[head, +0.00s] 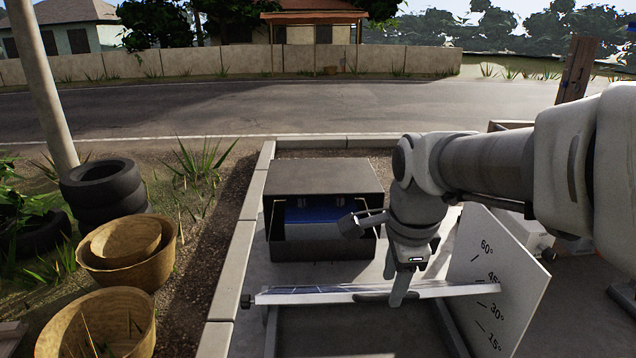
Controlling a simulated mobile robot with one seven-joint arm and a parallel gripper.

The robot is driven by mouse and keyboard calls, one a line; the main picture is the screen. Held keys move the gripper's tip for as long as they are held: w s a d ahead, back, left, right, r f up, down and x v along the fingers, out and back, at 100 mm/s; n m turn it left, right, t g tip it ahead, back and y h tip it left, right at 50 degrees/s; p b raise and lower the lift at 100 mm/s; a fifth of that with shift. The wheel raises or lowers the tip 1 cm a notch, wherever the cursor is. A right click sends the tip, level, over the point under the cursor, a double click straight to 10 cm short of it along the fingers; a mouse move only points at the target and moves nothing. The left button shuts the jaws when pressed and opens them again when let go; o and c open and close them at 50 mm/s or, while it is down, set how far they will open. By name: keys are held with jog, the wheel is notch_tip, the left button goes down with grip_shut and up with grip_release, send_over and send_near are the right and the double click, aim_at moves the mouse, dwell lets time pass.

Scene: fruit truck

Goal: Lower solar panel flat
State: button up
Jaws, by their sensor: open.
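The solar panel (320,293) shows as a thin pale strip, seen almost edge-on, with a little dark cell surface on its left part. It is raised above the dark frame beneath it, and its right end meets the white angle board (497,285) between the 45° and 30° marks as seen from here. A dark handle (372,297) sits on the panel's near edge. My gripper (395,282) is open and points down at the panel's edge, right beside the handle. One finger overlaps the edge in view; I cannot tell whether it touches.
A dark open-fronted box (322,180) with a blue item inside stands behind the panel. Woven baskets (128,250) and stacked tyres (104,190) are at the left, beyond a concrete kerb (240,255). My arm fills the upper right.

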aim_at(369, 291)
jog(key=shift+x, duration=1.3)
grip_shut()
dwell(0.5)
